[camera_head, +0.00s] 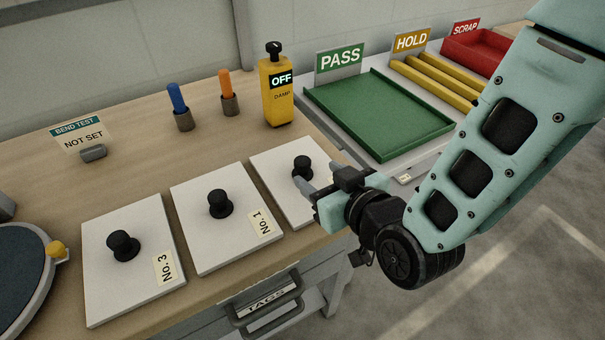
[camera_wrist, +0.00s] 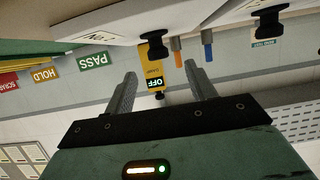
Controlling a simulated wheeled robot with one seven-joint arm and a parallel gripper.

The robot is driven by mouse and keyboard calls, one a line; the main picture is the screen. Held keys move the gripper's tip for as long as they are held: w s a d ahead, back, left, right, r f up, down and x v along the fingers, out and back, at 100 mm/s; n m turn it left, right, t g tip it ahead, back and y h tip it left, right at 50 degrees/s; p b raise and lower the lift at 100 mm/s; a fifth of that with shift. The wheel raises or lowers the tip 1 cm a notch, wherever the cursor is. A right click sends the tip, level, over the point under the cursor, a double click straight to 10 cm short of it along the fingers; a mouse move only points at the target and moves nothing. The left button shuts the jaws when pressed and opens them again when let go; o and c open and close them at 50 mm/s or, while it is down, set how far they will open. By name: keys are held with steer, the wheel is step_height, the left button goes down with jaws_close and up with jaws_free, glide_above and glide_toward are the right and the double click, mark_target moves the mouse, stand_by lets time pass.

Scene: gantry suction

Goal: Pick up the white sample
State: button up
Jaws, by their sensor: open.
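Three white plates, each with a black knob, lie in a row on the wooden bench; I cannot tell which one is the white sample. The left one is the No.3 plate (camera_head: 118,280), the middle one the No.1 plate (camera_head: 195,235). The right plate (camera_head: 275,165) is partly hidden behind my gripper (camera_head: 308,189); its label reads No.2 in the wrist view (camera_wrist: 150,18). My gripper is open and empty, at the right side of this plate, close to its knob (camera_head: 303,168). Its fingers (camera_wrist: 159,78) show apart in the wrist view.
A yellow device reading OFF (camera_head: 279,100) stands behind the plates, with a blue marker (camera_head: 178,99) and an orange marker (camera_head: 225,84) in holders. The green PASS tray (camera_head: 375,115), yellow HOLD rack (camera_head: 435,80) and red SCRAP tray (camera_head: 470,52) are at the right. A round dark disc (camera_head: 20,270) is at left.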

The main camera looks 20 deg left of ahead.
mark_target(306, 166)
steer(key=shift+p+x, duration=0.7)
steer(key=shift+x, duration=2.05)
steer(key=shift+d, duration=0.1)
steer(key=c, duration=1.1)
jaws_close()
steer(key=shift+w+r, duration=0.1)
